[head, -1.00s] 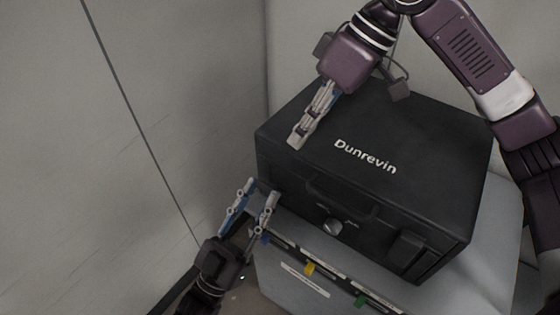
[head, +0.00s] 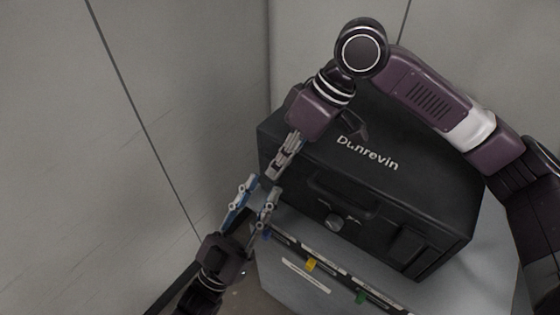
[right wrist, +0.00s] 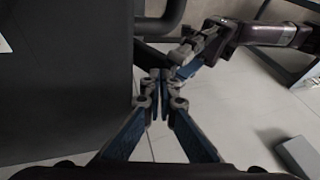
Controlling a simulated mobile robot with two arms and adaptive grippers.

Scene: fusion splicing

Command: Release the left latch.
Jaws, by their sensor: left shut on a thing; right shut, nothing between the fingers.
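The black case (head: 430,190), marked "Dunrevin", sits closed on a grey stand. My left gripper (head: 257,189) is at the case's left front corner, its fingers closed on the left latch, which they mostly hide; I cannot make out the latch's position. My right gripper (head: 271,176) is shut and empty, pointing down over the case's left front edge, close to the left fingertips. In the right wrist view its fingertips (right wrist: 160,76) meet beside the dark case (right wrist: 65,85), with my left gripper (right wrist: 188,52) just beyond. The right latch (head: 404,248) lies against the case front.
A grey wall (head: 160,60) stands close on the left.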

